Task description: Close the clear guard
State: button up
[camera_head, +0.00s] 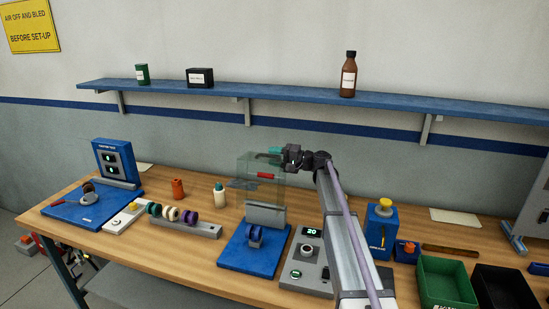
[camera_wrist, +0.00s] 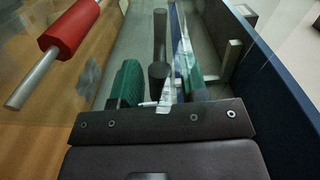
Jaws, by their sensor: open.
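The clear guard (camera_head: 262,188) is a see-through panel box standing raised above the blue test fixture (camera_head: 246,252), with the wheel (camera_head: 255,235) below it uncovered. Its red handle (camera_head: 267,175) sits on the guard's front side. In the wrist view the red handle (camera_wrist: 70,27) on its metal rod is at upper left, outside the fingers. My gripper (camera_head: 272,153) is at the guard's top edge, above the handle. In the wrist view my gripper (camera_wrist: 160,78) has its green-tipped fingers apart with no handle between them. Whether it touches the guard is unclear.
A grey control box (camera_head: 308,262) with a lit display stands right of the fixture. A rack of coloured wheels (camera_head: 182,220) and a white bottle (camera_head: 219,195) stand to the left. Green (camera_head: 445,282) and black bins are at the right. A blue shelf (camera_head: 300,97) runs behind.

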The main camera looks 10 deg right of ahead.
jog(key=shift+c, duration=0.4)
grip_shut()
